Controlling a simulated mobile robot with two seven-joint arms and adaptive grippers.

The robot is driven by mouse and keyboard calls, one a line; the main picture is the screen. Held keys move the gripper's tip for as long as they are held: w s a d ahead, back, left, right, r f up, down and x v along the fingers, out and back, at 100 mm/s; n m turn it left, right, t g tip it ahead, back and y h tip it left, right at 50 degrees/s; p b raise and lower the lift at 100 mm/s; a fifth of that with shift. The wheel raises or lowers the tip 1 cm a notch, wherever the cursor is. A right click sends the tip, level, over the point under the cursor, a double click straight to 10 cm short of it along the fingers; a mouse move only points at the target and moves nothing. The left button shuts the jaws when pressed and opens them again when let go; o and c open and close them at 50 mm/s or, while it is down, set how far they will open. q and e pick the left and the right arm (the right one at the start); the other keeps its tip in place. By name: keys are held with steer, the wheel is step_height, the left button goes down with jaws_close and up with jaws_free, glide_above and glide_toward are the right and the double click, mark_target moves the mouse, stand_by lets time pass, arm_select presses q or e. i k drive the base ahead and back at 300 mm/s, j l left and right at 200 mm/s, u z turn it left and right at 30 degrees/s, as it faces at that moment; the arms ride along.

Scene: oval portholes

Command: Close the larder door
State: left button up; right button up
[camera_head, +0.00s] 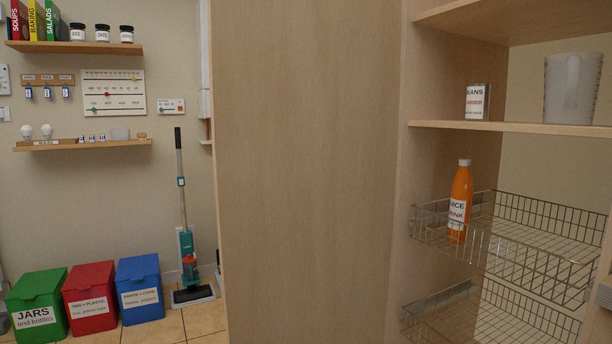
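The larder door (305,180) is a tall pale wood panel standing open in the middle of the view. Its right side meets the larder cabinet (425,70), whose inside shows at the right. The door's left edge is free, with floor and wall beyond it. The handle is not visible on the face I see. Neither of my grippers is in view.
In the larder are a beans can (478,102), a clear jug (572,88) and an orange juice bottle (460,200) in a wire basket (510,250). Green (38,305), red (90,300) and blue bins (140,290) and an upright floor cleaner (186,240) stand left.

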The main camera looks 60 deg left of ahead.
mark_target(305, 97)
steer(key=k+j, duration=0.2)
steer(key=j, duration=0.15)
steer(key=k+j, duration=0.15)
steer(key=j, duration=0.15)
steer(key=k+j, duration=0.2)
steer(key=j, duration=0.15)
steer(key=k+j, duration=0.1)
steer(key=j, duration=0.25)
steer(key=k+j+z, duration=0.1)
steer(key=j, duration=0.25)
steer(key=k+j, duration=0.15)
steer(key=j, duration=0.25)
